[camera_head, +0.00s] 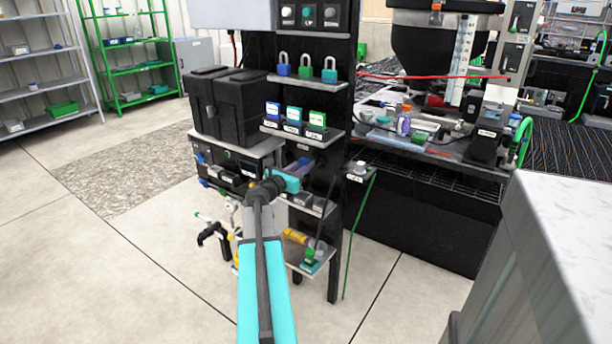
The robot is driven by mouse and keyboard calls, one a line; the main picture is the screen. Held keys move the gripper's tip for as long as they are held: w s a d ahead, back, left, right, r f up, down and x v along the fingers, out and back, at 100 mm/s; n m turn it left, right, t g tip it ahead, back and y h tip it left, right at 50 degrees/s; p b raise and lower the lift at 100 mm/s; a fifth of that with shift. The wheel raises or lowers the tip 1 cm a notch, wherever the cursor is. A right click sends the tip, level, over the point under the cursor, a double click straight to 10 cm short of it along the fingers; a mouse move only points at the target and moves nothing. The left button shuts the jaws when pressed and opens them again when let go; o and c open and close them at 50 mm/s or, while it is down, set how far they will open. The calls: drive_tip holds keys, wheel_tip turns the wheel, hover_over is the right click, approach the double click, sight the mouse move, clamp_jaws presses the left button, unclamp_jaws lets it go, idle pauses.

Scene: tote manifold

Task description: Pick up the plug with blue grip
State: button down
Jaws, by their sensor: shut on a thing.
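My arm reaches up from the bottom middle to a black rack. My gripper (291,178), teal and dark, is at the rack's lower middle level, in front of a recess below the shelf of small labelled boxes. It is shut on a small bluish-purple piece (300,166), which looks like the blue grip of the plug. The fingertips and the rest of the plug are small and partly hidden, so I cannot tell whether the plug is seated in anything.
Above are padlocks (306,70) on a shelf and labelled boxes (294,121) on another. A black case (225,105) stands left. Below is a shelf with a yellow fitting (296,236). A grey cabinet (555,260) stands at the right. The floor at left is clear.

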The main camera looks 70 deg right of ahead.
wheel_tip(320, 180, up, 9)
drive_tip(key=shift+f+p, duration=0.1)
drive_tip(key=shift+p, duration=0.5)
